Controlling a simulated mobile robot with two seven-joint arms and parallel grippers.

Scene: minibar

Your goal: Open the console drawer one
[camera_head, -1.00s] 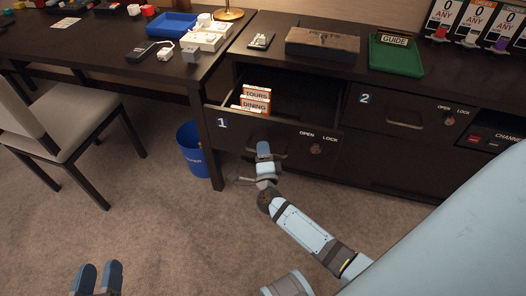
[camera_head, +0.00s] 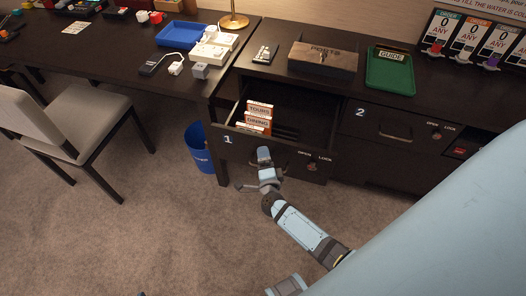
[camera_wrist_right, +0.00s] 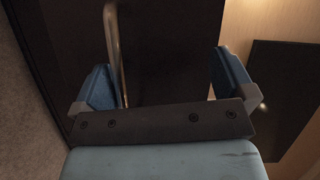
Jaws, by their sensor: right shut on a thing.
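Console drawer one (camera_head: 235,151), dark with a white "1" on its front, stands pulled out. Its inside shows from above, with orange-and-white cards marked TOURS and DINING (camera_head: 257,115) standing in it. My right gripper (camera_head: 264,156) is at the drawer front and shut on the drawer's handle, which it mostly hides in the head view. In the right wrist view the handle (camera_wrist_right: 113,45) is a metal bar between the fingers, close to the left one. The drawer's OPEN/LOCK keyhole (camera_head: 312,167) is right of the gripper.
Drawer two (camera_head: 385,143) is shut on the right. A blue bin (camera_head: 198,150) stands just left of drawer one, under the desk's edge. A chair (camera_head: 85,115) stands farther left. A wooden box (camera_head: 323,60) and green tray (camera_head: 388,72) lie on the console. Carpet before the drawer is clear.

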